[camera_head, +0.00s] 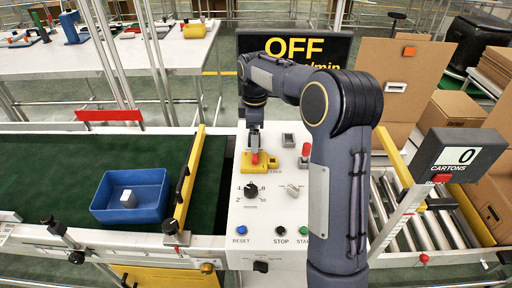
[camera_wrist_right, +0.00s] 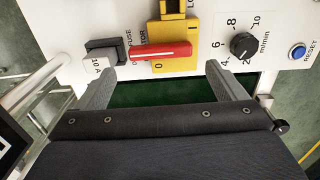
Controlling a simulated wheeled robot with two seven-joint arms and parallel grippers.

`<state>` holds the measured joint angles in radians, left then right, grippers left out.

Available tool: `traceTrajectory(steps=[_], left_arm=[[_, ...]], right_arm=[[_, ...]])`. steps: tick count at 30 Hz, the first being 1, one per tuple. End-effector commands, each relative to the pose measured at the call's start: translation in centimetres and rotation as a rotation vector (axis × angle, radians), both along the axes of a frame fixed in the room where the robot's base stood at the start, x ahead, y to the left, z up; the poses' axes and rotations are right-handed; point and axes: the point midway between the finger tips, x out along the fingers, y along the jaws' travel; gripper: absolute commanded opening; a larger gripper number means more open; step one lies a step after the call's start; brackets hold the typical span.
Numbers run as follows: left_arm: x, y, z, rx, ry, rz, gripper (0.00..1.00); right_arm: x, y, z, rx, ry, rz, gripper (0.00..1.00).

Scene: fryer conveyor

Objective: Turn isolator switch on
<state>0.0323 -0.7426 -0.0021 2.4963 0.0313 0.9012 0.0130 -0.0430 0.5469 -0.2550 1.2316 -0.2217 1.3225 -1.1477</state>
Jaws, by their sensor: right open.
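The isolator switch is a yellow plate (camera_head: 246,166) with a red handle (camera_head: 263,158) on the white control panel. In the right wrist view the red handle (camera_wrist_right: 162,51) lies crosswise on the yellow plate (camera_wrist_right: 172,30), near the "0" mark; a "1" mark is also there. My right gripper (camera_head: 254,148) hangs just above the switch in the head view, partly hiding it. In the wrist view its fingers (camera_wrist_right: 158,68) are wide apart, with the handle ahead between them and no visible contact. My left gripper is not in view.
The display (camera_head: 294,48) reads OFF. Beside the switch are a fuse (camera_wrist_right: 98,64) marked 10 A, a black speed dial (camera_wrist_right: 243,45) and a blue RESET button (camera_wrist_right: 297,52).

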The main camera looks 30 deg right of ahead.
Motion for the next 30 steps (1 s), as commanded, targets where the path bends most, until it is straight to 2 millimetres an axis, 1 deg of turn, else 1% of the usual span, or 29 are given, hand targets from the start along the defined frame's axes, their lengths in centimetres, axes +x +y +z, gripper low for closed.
traceTrajectory(steps=[1,3,9,13,21,23,28,29,30], left_arm=[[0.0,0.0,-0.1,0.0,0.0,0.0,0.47],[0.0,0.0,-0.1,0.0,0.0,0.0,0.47],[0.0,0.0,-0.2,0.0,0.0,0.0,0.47],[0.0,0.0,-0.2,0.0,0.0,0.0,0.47],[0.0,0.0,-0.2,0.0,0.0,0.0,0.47],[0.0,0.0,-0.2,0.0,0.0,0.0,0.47],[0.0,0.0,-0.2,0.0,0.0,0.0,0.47],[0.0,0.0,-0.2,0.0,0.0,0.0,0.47],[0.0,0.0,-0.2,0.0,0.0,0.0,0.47]], right_arm=[[-0.1,0.0,-1.0,0.0,0.004,-0.001,0.91],[-0.1,0.0,-2.2,0.0,0.004,-0.002,0.91],[-0.1,0.0,-4.9,0.002,0.003,-0.004,0.91],[-0.1,0.0,-5.8,0.002,0.001,-0.004,0.91],[-0.1,0.0,-5.9,0.002,-0.001,-0.004,0.91],[-0.1,0.0,-5.9,0.002,-0.001,-0.004,0.84],[-0.1,0.0,-5.9,0.002,-0.001,-0.004,0.62],[-0.1,0.0,-5.9,0.002,-0.001,-0.004,0.59],[-0.1,0.0,-5.9,0.002,-0.001,-0.004,0.59]])
